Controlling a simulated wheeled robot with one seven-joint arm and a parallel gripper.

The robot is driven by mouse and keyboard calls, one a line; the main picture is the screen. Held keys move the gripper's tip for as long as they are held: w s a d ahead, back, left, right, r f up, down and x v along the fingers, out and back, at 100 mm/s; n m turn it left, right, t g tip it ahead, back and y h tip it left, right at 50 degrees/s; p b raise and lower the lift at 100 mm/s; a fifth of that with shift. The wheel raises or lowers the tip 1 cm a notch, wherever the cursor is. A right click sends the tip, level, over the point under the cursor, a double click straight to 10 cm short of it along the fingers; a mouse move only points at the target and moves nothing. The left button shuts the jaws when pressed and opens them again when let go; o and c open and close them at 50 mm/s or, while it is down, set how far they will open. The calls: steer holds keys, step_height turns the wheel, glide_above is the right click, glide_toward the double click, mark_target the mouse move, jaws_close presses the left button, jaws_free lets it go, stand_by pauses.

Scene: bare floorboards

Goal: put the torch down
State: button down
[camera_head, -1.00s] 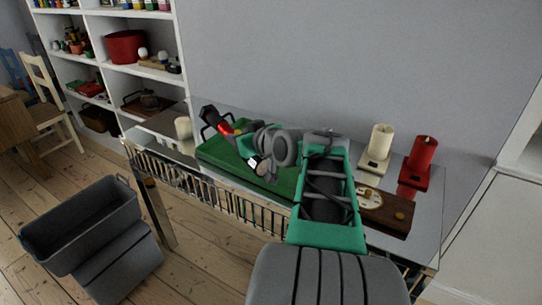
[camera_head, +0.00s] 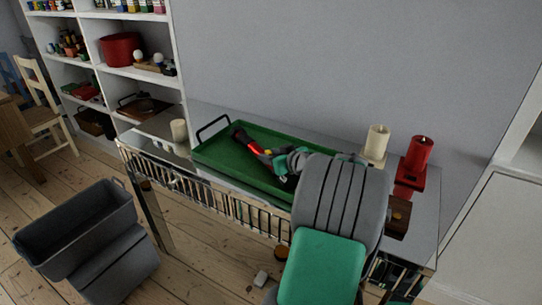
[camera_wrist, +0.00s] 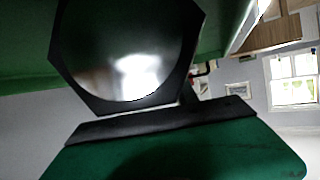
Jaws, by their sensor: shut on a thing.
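The torch (camera_head: 254,146), black with a red band, is over the left part of the green tray (camera_head: 222,150) in the head view. My gripper (camera_head: 267,155) is shut on it from the right side. The torch lies slanted, its black end towards the back left. I cannot tell whether it touches the tray floor. In the wrist view the torch's wide, dark-rimmed glassy face (camera_wrist: 125,55) fills much of the picture, close to the camera. My arm hides the tray's right end.
The tray stands on a mirrored table with a railed front edge. A cream candle (camera_head: 376,143) and a red candle (camera_head: 418,155) stand at the right, a small cream candle (camera_head: 179,130) at the left. A grey bin (camera_head: 75,225) is on the floor.

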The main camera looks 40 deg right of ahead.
steer(key=shift+f, duration=0.15)
steer(key=c, duration=0.9)
jaws_free()
steer(key=shift+c, duration=0.2)
steer(key=shift+r, duration=0.25)
steer(key=v, duration=1.2)
steer(key=shift+f, duration=0.1)
